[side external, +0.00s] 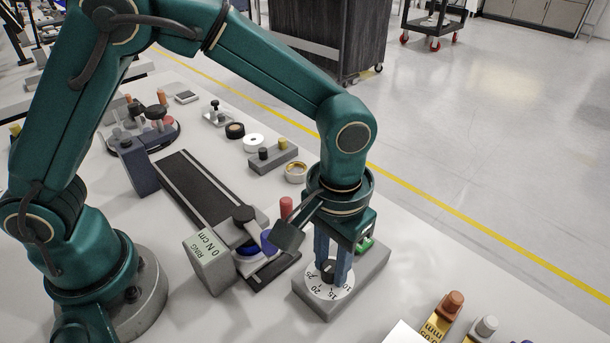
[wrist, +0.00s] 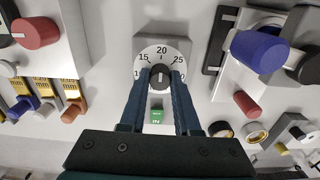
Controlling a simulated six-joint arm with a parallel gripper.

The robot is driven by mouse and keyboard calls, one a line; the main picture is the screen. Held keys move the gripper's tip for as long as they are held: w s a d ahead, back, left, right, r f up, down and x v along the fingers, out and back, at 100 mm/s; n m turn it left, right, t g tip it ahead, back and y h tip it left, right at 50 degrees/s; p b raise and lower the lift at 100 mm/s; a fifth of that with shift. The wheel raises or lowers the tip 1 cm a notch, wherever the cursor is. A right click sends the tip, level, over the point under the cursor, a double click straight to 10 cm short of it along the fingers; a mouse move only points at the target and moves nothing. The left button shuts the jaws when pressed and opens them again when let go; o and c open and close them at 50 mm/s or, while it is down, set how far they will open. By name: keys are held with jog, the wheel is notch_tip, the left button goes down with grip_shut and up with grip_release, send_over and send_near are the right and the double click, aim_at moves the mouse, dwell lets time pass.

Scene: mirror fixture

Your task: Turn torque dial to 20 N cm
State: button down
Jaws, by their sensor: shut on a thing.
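The torque dial has a dark knob (wrist: 160,76) on a round white scale (wrist: 147,49) marked 15, 20 and 25. In the wrist view, 20 is at the top of the scale, straight above the knob. The knob's exact pointer reading is too small to tell. My gripper (wrist: 160,88) points down with one finger on each side of the knob, shut on it. In the side view, my gripper (side external: 333,270) stands over the scale (side external: 322,292), and its fingers partly hide the knob. The dial sits on a grey block (side external: 372,274).
A green switch (wrist: 157,115) is on the dial's block, close to my gripper. Rings (side external: 253,142) lie behind.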

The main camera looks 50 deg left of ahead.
aim_at(332, 265)
jog(key=c, duration=0.6)
grip_release()
jog(key=shift+r, duration=2.6)
